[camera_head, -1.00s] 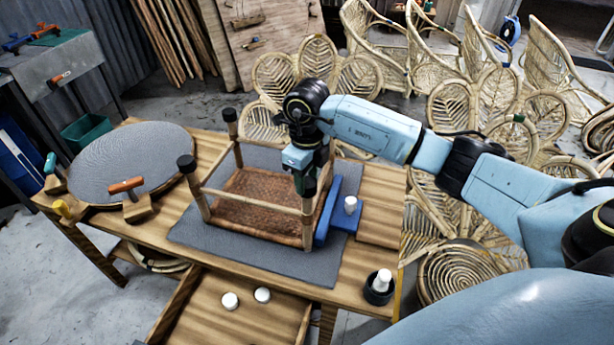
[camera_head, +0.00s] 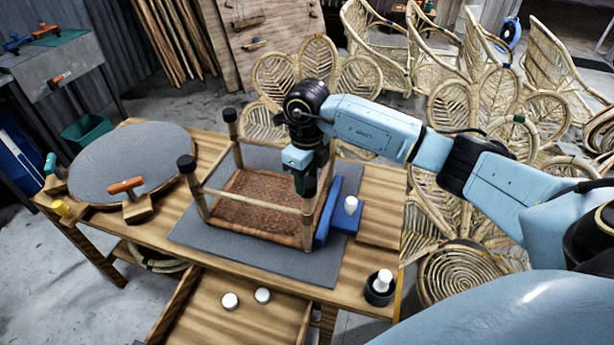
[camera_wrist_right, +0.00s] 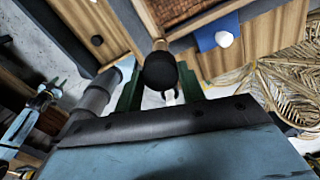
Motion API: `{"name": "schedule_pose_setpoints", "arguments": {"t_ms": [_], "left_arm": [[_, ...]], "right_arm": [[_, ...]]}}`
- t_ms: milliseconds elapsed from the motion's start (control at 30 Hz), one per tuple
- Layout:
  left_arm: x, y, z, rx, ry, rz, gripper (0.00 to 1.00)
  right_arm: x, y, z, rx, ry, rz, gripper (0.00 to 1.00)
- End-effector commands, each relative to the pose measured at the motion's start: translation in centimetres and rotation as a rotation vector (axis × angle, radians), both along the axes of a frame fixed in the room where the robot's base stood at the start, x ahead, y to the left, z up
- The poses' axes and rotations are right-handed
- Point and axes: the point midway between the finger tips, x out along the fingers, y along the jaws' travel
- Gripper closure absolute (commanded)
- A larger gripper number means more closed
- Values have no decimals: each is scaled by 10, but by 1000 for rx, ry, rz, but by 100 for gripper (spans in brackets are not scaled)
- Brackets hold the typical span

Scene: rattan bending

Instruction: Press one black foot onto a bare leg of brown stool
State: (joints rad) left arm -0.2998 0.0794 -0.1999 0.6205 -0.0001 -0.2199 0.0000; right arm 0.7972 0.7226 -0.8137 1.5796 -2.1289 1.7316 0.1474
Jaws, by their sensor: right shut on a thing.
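The brown stool (camera_head: 255,198) is upside down on a grey mat, legs up, with its woven seat low. Black feet cap its far left leg (camera_head: 231,116) and near left leg (camera_head: 186,164). My right gripper (camera_head: 306,188) is above the near right leg (camera_head: 308,230). In the right wrist view, its green fingers are shut on a round black foot (camera_wrist_right: 160,71). The foot lines up with the leg tip (camera_wrist_right: 159,45) just past it; I cannot tell how far it is seated. The far right leg is largely hidden behind my arm. My left gripper is out of view.
A blue block (camera_head: 340,213) with a white cap (camera_head: 351,205) stands right of the stool. A black cup (camera_head: 380,290) holds a white piece near the table's right corner. Two white caps (camera_head: 230,300) lie in the open drawer. A round grey board (camera_head: 130,160) is at left.

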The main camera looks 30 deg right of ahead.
Motion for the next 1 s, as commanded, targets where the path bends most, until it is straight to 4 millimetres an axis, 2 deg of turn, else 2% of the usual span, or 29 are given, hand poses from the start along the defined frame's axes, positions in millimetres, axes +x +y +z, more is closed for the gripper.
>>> {"name": "schedule_pose_setpoints", "arguments": {"t_ms": [1000], "left_arm": [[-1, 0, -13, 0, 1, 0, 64]], "right_arm": [[0, 0, -16, 0, 0, -1, 82]]}}
